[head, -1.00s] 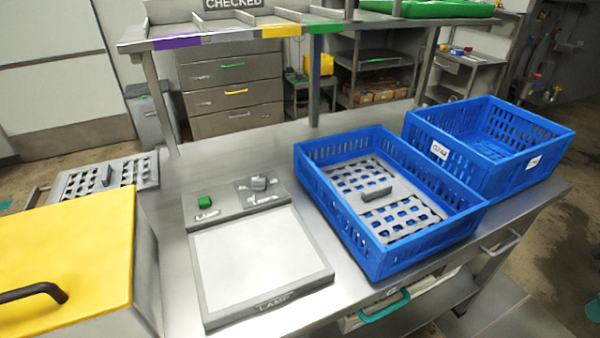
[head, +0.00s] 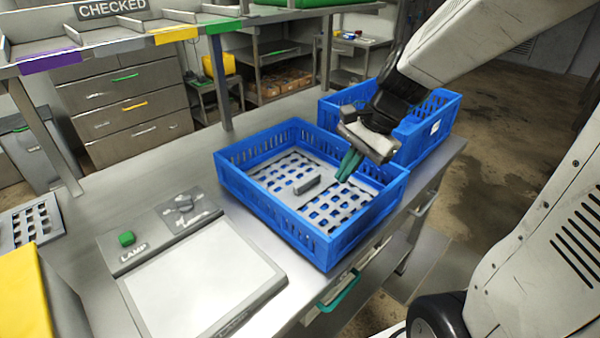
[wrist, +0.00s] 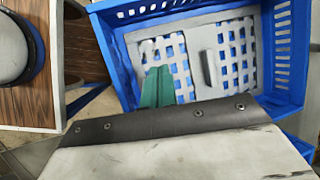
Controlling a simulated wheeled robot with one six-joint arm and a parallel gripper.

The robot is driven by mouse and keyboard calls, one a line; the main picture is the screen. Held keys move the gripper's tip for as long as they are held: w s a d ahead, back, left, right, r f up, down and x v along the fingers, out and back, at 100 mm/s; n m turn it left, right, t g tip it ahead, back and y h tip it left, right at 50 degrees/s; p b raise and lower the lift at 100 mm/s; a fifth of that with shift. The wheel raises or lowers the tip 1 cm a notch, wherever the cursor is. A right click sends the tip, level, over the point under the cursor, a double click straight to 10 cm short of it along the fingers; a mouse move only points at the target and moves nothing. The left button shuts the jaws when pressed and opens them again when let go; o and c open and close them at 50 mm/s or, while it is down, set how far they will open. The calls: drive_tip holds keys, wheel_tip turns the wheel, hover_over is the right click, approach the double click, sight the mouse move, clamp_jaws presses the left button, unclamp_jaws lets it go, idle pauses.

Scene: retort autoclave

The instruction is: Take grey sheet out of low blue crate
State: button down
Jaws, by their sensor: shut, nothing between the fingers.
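The low blue crate (head: 330,245) stands on the metal bench. The grey sheet (head: 275,178), perforated and with a raised grip bar (head: 307,186) across its middle, lies flat inside it. My gripper (head: 347,165) has green fingers, which are shut and empty. It hangs over the crate's right part, to the right of the grip bar. In the wrist view the shut fingers (wrist: 158,88) are left of the grip bar (wrist: 209,68), with the sheet (wrist: 237,45) beyond them and the crate wall (wrist: 282,60) around it.
A second, deeper blue crate (head: 437,118) stands behind on the right, partly hidden by my arm. A lamp panel (head: 200,280) lies on the bench left of the low crate. A shelf (head: 170,38) with coloured edge labels runs above the bench's back.

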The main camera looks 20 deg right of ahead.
sight(296, 186)
drive_tip(key=w+d+f+m, duration=0.2)
drive_tip(key=m, duration=0.1)
drive_tip(key=w+d+f+m+t+y, duration=0.1)
drive_tip(key=w+d+f+m, duration=0.1)
drive_tip(key=w+f, duration=0.1)
drive_tip(key=w+d+f+m, duration=0.2)
drive_tip(key=f+m, duration=0.1)
drive_tip(key=shift+w+d+m+t, duration=0.2)
drive_tip(key=shift+m+t, duration=0.1)
drive_tip(key=shift+w+a+f+y, duration=0.1)
drive_tip(key=shift+w+a+y, duration=0.1)
drive_tip(key=shift+y, duration=0.1)
drive_tip(key=w+a, duration=0.1)
drive_tip(key=a, duration=0.2)
drive_tip(key=w+a, duration=0.1)
drive_tip(key=a, duration=0.3)
drive_tip(key=w+a, duration=0.2)
drive_tip(key=a, duration=0.1)
drive_tip(key=shift+w+a, duration=0.1)
drive_tip(key=shift+a, duration=0.3)
drive_tip(key=shift+d+f, duration=0.1)
drive_tip(key=shift+f, duration=0.6)
drive_tip(key=shift+s+f, duration=0.15)
drive_tip(key=shift+s, duration=0.05)
